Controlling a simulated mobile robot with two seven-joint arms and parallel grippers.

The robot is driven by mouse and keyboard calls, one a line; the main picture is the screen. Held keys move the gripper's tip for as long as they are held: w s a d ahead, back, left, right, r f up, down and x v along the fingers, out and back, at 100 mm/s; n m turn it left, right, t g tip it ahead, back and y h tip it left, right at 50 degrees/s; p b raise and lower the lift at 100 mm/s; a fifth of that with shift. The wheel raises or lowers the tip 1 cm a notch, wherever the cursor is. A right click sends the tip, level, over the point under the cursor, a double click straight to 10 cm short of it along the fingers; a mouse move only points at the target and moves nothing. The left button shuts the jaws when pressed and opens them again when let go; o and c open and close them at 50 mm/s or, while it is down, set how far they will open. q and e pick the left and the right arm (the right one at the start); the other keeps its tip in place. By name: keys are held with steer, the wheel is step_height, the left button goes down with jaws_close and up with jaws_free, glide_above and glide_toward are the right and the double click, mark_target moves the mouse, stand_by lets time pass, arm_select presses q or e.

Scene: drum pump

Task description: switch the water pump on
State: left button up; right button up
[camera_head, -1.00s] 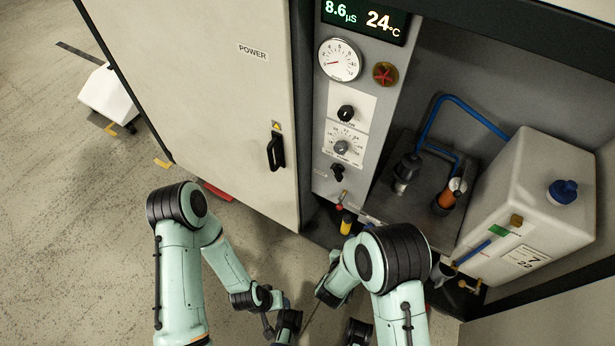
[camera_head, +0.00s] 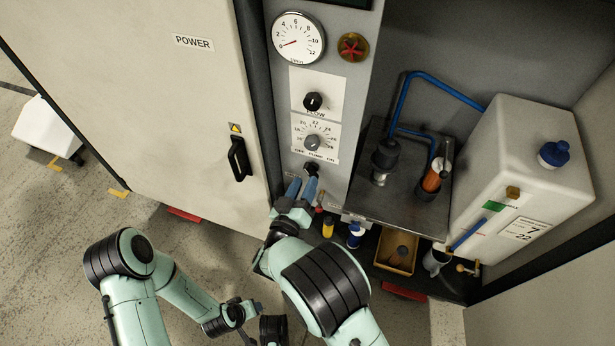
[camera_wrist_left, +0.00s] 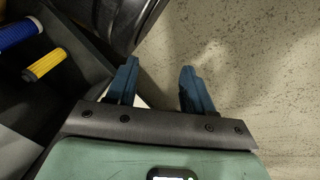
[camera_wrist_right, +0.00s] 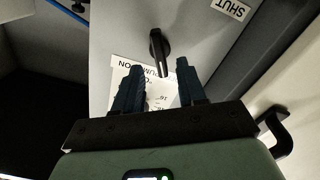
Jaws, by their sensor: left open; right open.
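The black pump switch (camera_head: 311,169) sits on the grey control panel (camera_head: 340,185), just below the words OFF PUMP ON. In the right wrist view it is a black lever knob (camera_wrist_right: 158,46) beside the upside-down label. My right gripper (camera_head: 302,187) is open and empty, its two blue fingers pointing at the switch from below. In the right wrist view the fingertips (camera_wrist_right: 158,68) lie either side of the lever's end; contact cannot be told. My left gripper (camera_wrist_left: 155,90) is open and empty over the floor, low and away from the panel.
The POWER door (camera_head: 180,100) is shut at left. A white tank (camera_head: 525,165) stands at right; small coloured-handled items sit below.

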mark_target(309, 174)
steer(key=shift+b+x, duration=0.3)
steer(key=shift+x, duration=1.5)
arm_select(q)
steer(key=shift+s+a+f+g, duration=0.15)
steer(key=shift+s+f+g, duration=0.15)
steer(key=shift+s+f, duration=0.55)
arm_select(e)
jaws_close()
